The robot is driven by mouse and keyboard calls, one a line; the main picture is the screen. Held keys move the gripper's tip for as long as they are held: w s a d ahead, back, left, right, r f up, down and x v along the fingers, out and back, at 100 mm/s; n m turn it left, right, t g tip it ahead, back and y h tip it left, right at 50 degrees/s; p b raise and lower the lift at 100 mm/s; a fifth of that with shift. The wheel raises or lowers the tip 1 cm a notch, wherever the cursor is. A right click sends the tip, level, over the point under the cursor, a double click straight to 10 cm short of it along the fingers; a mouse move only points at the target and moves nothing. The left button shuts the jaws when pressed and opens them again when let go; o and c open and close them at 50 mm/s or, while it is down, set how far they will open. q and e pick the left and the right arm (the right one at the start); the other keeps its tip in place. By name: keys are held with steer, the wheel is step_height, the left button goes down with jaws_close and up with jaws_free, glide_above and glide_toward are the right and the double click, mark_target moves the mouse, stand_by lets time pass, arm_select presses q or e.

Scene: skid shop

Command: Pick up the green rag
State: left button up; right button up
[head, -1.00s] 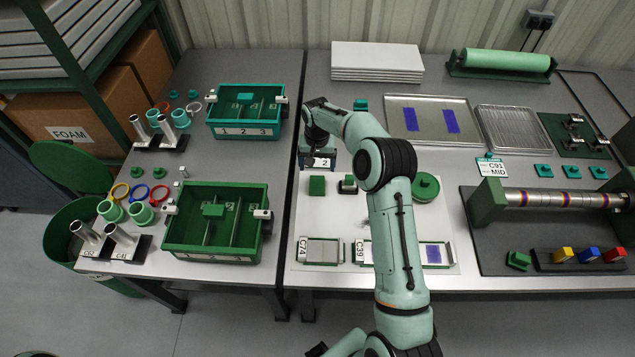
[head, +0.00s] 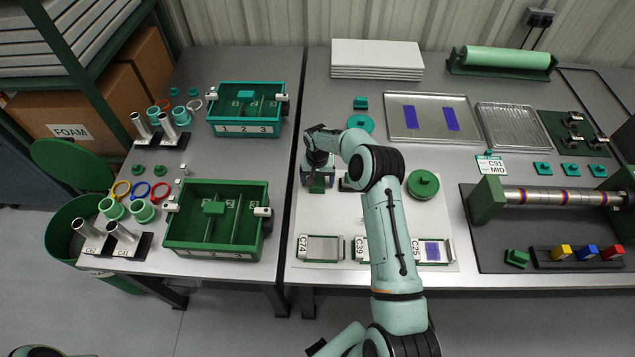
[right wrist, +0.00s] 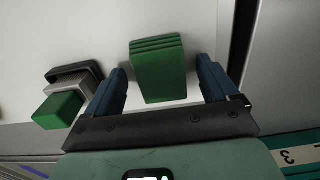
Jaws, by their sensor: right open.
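The green rag (head: 317,188) is a small folded stack on the white mat (head: 328,220), left of the round green lid. My right gripper (head: 318,178) is over it and partly hides it. In the right wrist view the rag (right wrist: 158,68) shows its folded layers, lying between the two blue fingers of the open gripper (right wrist: 163,82). A gap shows on each side of it, so the fingers are not closed on it. My left gripper is not in view.
A small block with a green top (right wrist: 58,110) stands close beside the rag. A round green lid (head: 423,184) lies to the right on the mat. Green (head: 216,250) and teal (head: 216,131) divided bins stand on the left table.

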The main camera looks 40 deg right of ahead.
mark_target(318, 181)
steer(key=c, duration=1.1)
steer(key=shift+c, duration=0.2)
step_height(318, 181, up, 20)
steer(key=shift+p, duration=0.35)
steer(key=o, duration=0.4)
steer(key=c, duration=0.3)
steer(key=shift+f, duration=0.1)
